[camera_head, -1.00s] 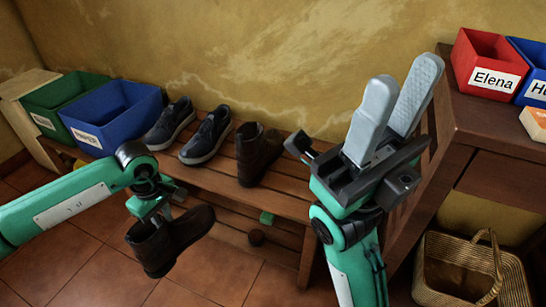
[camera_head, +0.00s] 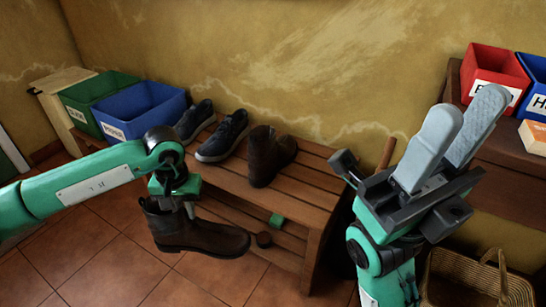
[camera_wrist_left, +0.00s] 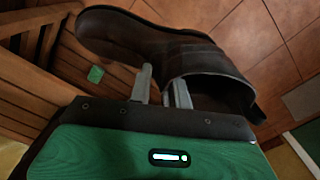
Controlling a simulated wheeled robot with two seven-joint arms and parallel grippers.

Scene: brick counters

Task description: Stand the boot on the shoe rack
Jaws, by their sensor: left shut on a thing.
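A dark brown boot (camera_head: 200,236) hangs in my left gripper (camera_head: 188,208), in front of the rack and above the tiled floor. Its toe points right in the head view. In the left wrist view the boot (camera_wrist_left: 150,40) shows with one finger of the gripper (camera_wrist_left: 160,90) inside its shaft opening. The wooden shoe rack (camera_head: 290,200) holds a matching brown boot (camera_head: 266,155) standing upright, with a pair of dark sneakers (camera_head: 222,137) to its left. My right gripper (camera_head: 452,140) is raised at the right, its fingers apart and nothing between them.
A blue bin (camera_head: 140,108) and a green bin (camera_head: 88,97) stand at the rack's left end. A cabinet with a red bin (camera_head: 490,75) and a wicker basket (camera_head: 470,280) are at the right. The rack top right of the standing boot is bare.

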